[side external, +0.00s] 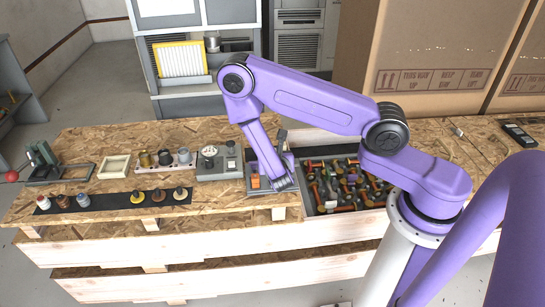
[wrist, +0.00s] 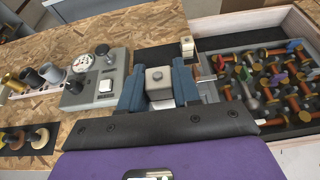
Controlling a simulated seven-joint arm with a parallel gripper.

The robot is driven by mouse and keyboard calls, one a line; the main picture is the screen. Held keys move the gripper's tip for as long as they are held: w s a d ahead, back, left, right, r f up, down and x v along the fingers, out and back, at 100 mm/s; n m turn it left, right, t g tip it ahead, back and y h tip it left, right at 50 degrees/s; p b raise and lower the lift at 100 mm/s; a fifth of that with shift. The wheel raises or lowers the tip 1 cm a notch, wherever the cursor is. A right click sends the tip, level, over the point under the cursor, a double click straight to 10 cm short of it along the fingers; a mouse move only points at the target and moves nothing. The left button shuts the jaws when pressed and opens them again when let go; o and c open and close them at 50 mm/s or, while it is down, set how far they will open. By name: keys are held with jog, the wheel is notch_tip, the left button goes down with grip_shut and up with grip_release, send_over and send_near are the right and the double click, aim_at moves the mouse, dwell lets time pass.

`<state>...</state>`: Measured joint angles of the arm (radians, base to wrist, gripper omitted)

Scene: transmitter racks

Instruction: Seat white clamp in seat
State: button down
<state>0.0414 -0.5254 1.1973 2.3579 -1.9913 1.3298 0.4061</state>
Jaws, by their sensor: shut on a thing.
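In the side external view my gripper (side external: 284,184) is low over the bench, beside a grey unit with an orange part (side external: 255,182); the clamp cannot be made out there. The seat cannot be made out for certain, and whether the clamp touches anything below is hidden. Another small white block (wrist: 187,46) stands on a black strip behind the right finger.
A grey meter panel (wrist: 102,84) stands close on the left. A tray of many-coloured parts (side external: 345,187) lies close on the right, with a raised wooden rim. Knobs on a black mat (side external: 110,200) and a white frame (side external: 114,166) lie further left.

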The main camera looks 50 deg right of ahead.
jog(key=shift+t+h, duration=0.4)
jog(key=shift+f, duration=3.75)
jog(key=shift+f, duration=1.15)
jog(key=c, duration=0.7)
grip_release()
jog(key=shift+c, duration=0.2)
jog(key=v, duration=1.7)
jog(key=shift+s+a+r, duration=0.1)
jog(key=shift+a, duration=0.05)
